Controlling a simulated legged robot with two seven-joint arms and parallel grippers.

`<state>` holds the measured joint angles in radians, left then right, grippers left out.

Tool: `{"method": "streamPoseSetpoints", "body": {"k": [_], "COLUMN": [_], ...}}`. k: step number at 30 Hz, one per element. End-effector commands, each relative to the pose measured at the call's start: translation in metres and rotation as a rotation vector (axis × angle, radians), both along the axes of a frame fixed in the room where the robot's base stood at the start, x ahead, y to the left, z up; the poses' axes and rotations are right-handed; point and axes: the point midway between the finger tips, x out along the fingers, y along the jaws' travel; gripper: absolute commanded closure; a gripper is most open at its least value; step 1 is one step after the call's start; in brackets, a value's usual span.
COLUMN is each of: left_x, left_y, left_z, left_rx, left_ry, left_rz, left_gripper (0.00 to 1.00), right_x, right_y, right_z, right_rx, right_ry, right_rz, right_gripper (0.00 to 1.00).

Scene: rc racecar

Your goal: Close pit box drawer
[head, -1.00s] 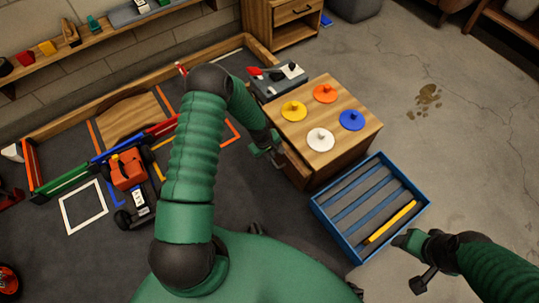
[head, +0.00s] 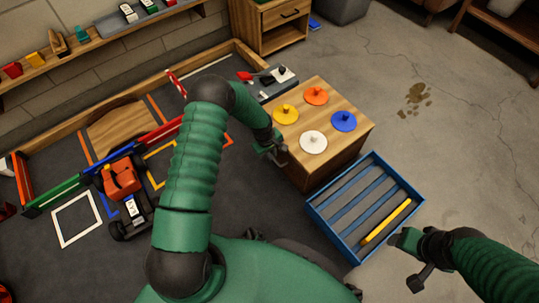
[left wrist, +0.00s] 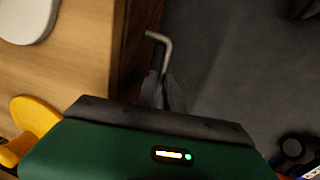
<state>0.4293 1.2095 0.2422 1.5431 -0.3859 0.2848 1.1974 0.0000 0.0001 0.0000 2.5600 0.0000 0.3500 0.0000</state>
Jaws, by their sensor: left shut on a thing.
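The pit box (head: 290,165) is a wooden cabinet with several coloured discs on top, right of centre in the head view. Its drawer side faces left, largely hidden by my left arm and gripper. My left gripper (head: 279,153) is at that side. In the left wrist view my left gripper (left wrist: 162,90) is shut on the bent grey metal drawer handle (left wrist: 160,42), beside the dark wooden side of the box. The drawer front looks close to the box, but whether it is flush is hidden. My right gripper (head: 408,262) is away at lower right, apart from the box.
A blue slatted tray (head: 314,213) with a yellow bar lies in front of the box. A grey case (head: 262,82) with tools stands behind it. An orange racecar (head: 122,180) and coloured barriers lie left. Grey floor is clear at right.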

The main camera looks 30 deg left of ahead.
Motion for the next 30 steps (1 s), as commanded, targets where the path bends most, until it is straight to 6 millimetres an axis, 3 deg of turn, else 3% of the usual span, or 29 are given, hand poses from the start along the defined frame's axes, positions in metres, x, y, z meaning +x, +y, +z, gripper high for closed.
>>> {"method": "streamPoseSetpoints", "body": {"k": [1, 6, 13, 16, 30], "left_x": [0.006, 0.005, 0.004, 0.003, -0.018], "left_y": [-0.002, -0.002, -0.002, -0.001, 0.008], "left_z": [0.002, 0.002, 0.002, 0.012, 0.138], "left_rx": [-0.002, -0.002, -0.002, -0.001, -0.001], "left_ry": [-0.015, -0.013, -0.011, -0.011, -0.010], "left_rz": [0.000, -0.001, -0.001, -0.001, 0.000], "left_gripper": [0.87, 0.67, 0.67, 0.67, 0.67], "right_x": [0.000, 0.000, 0.000, 0.000, 0.000], "right_y": [0.000, 0.000, 0.000, 0.000, 0.000], "right_z": [0.000, 0.000, 0.000, 0.007, 0.085], "right_rx": [0.000, 0.000, 0.000, 0.000, 0.000], "right_ry": [0.000, 0.000, 0.000, 0.000, 0.000], "right_rz": [0.000, 0.000, 0.000, 0.000, 0.000], "right_gripper": [0.38, 0.38, 0.38, 0.38, 0.38]}}
